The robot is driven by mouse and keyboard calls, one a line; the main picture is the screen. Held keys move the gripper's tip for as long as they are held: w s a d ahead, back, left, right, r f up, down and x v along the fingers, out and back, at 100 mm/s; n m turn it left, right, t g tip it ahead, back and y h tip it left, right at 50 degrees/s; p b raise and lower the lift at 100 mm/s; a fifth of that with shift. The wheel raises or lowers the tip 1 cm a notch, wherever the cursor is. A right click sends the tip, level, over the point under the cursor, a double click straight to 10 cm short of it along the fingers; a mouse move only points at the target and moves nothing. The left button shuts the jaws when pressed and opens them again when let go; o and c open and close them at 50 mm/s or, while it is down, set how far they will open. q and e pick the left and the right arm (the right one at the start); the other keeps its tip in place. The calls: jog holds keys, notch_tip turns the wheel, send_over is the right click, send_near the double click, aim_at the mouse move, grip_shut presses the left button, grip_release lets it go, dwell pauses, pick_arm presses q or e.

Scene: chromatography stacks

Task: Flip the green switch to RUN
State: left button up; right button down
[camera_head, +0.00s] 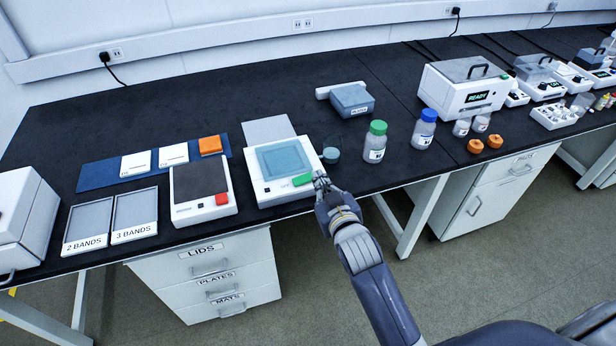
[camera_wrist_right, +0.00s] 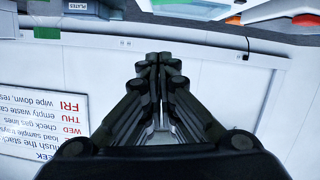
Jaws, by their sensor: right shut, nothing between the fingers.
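The green switch (camera_head: 303,179) lies on the front right part of a white device (camera_head: 265,199) with a teal square top (camera_head: 284,159). Its lettering is too small to read, so I cannot tell its position. My right gripper (camera_head: 321,177) is at the device's front right corner, its fingertips just right of the switch. I cannot tell whether they touch it. In the right wrist view the fingers (camera_wrist_right: 159,60) are closed together and hold nothing. My left gripper is out of view.
Left of the device stands a similar white unit with a red switch (camera_head: 222,198). A small clear beaker (camera_head: 331,153), a green-capped bottle (camera_head: 376,142) and a blue-capped bottle (camera_head: 424,129) stand to the right. Drawers (camera_head: 215,275) are below the bench's front edge.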

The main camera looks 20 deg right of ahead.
send_over(304, 179)
jog(key=s+d, duration=0.1)
jog(key=s, duration=0.1)
notch_tip(304, 179, down, 2)
jog(key=shift+w+f+p, duration=0.1)
jog(key=shift+f+p, duration=0.1)
jog(key=shift+p, duration=0.25)
jog(key=shift+d+f, duration=0.25)
jog(key=shift+f, duration=1)
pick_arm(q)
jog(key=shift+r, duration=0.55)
pick_arm(e)
jog(key=shift+d+f, duration=0.15)
jog(key=shift+f, duration=0.65)
